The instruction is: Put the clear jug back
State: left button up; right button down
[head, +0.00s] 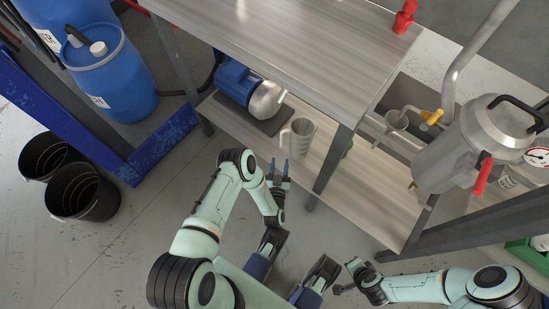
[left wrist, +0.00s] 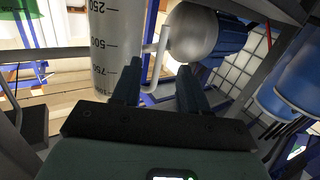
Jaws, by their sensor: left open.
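The clear jug (head: 303,139) stands upright on the lower shelf of the metal table, its handle on the left side. In the left wrist view the jug (left wrist: 116,45) shows black volume marks, and its handle (left wrist: 157,62) appears between the fingers. My left gripper (head: 279,170) is open and empty, just in front of the jug's handle side. I cannot tell whether a finger touches the handle. My right gripper (head: 346,277) is low in front of the table, away from the jug; its finger opening is unclear.
A blue pump (head: 236,82) sits on the shelf left of the jug. A table leg (head: 329,166) stands right of it, and the tabletop (head: 290,40) overhangs. A steel vessel (head: 478,140) is at right. Black buckets (head: 84,193) and a blue drum (head: 110,75) stand at left.

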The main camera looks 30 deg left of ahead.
pick_arm(q)
jog(key=s+d+g+h, duration=0.3)
jog(key=s+g+h, duration=0.2)
jog(key=s, duration=0.4)
jog(key=s+d+g+h, duration=0.4)
jog(key=s+g, duration=0.3)
jog(key=s, duration=0.2)
jog(key=shift+r+m+g+h, duration=0.4)
jog(key=shift+s+r, duration=0.1)
pick_arm(e)
jog(key=shift+r, duration=0.1)
